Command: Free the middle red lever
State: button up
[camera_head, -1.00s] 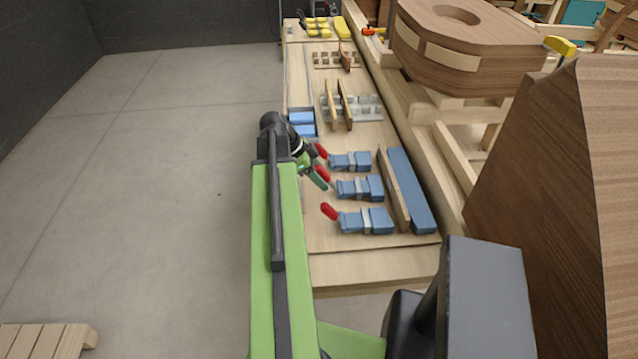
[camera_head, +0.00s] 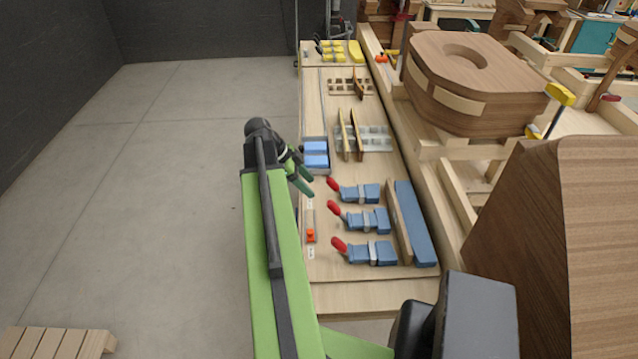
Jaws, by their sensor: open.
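Three blue toggle clamps with red levers lie in a column on the wooden bench board. The middle red lever (camera_head: 333,207) sticks out to the left of the middle blue clamp (camera_head: 366,219). The far red lever (camera_head: 333,184) and the near red lever (camera_head: 338,244) belong to the clamps on either side. My gripper (camera_head: 308,183) has green fingers, is open and empty, and is left of the far lever, apart from the middle one. My arm hides part of the bench's left edge.
A wooden strip (camera_head: 399,225) and a blue bar (camera_head: 416,222) stand right of the clamps. Blue blocks (camera_head: 315,154) sit in a tray beyond my gripper. An orange-red slider (camera_head: 310,236) is left of the clamps. Open floor (camera_head: 150,180) lies to the left.

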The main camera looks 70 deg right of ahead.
jog(key=shift+p+v, duration=0.4)
jog(key=shift+v, duration=0.65)
